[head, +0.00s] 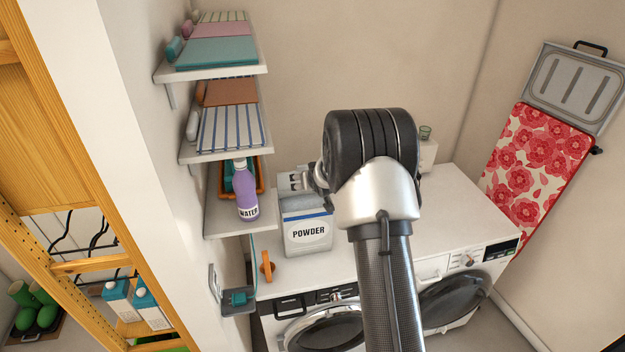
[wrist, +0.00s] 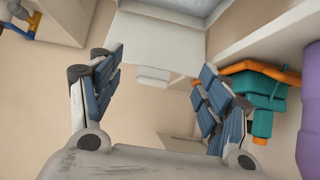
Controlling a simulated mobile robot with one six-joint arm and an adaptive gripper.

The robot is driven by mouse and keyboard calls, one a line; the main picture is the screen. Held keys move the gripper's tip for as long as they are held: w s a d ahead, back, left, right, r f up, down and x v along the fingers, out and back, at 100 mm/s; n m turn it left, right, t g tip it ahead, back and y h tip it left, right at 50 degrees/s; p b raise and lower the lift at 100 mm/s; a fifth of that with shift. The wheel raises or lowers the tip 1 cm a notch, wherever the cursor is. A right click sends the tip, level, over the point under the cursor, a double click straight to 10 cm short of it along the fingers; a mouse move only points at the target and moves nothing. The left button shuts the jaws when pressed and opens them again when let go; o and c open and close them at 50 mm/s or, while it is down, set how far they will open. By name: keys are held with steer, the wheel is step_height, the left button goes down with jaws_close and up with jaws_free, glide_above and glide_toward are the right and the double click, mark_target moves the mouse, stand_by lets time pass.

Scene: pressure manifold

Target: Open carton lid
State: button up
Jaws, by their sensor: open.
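The white powder carton (head: 308,236) with a blue stripe stands upright on the white worktop. Its top looks open, with a grey surface showing inside. The carton lid (wrist: 158,45) is a white flap with a small tab at its free end. It looks raised at the back of the carton, and part of it shows behind my gripper in the head view (head: 284,184). My gripper (wrist: 160,66) is open and empty, its blue-padded fingers apart on either side of the lid's tab end. I cannot tell whether they touch the lid. My arm hides part of the head view.
A purple water bottle (head: 246,196) and an orange tray (head: 262,184) with teal things sit on the low shelf left of the carton. More shelves rise above it. Orange things and teal things (wrist: 264,105) show close by. The worktop (head: 465,212) on the right is clear.

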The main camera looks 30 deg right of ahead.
steer(key=v, duration=1.1)
steer(key=shift+s+r, duration=0.1)
steer(key=shift+a, duration=0.1)
steer(key=s+a+n+g+b, duration=0.1)
steer(key=s+a+g+b, duration=0.1)
steer(key=s+a+b, duration=1.1)
steer(key=s+a+f+g+y+b, duration=0.1)
steer(key=s+a+f+b, duration=0.1)
steer(key=s, duration=0.6)
steer(key=s+a+f+n+g+y+b, duration=0.1)
steer(key=s+a+f+b, duration=0.2)
steer(key=s, duration=0.5)
steer(key=s+a+f+n+g+b, duration=0.1)
steer(key=s+a+f, duration=0.3)
steer(key=s, duration=0.4)
steer(key=shift+f+y+b, duration=0.4)
steer(key=shift+f+b, duration=0.25)
steer(key=shift+b, duration=0.15)
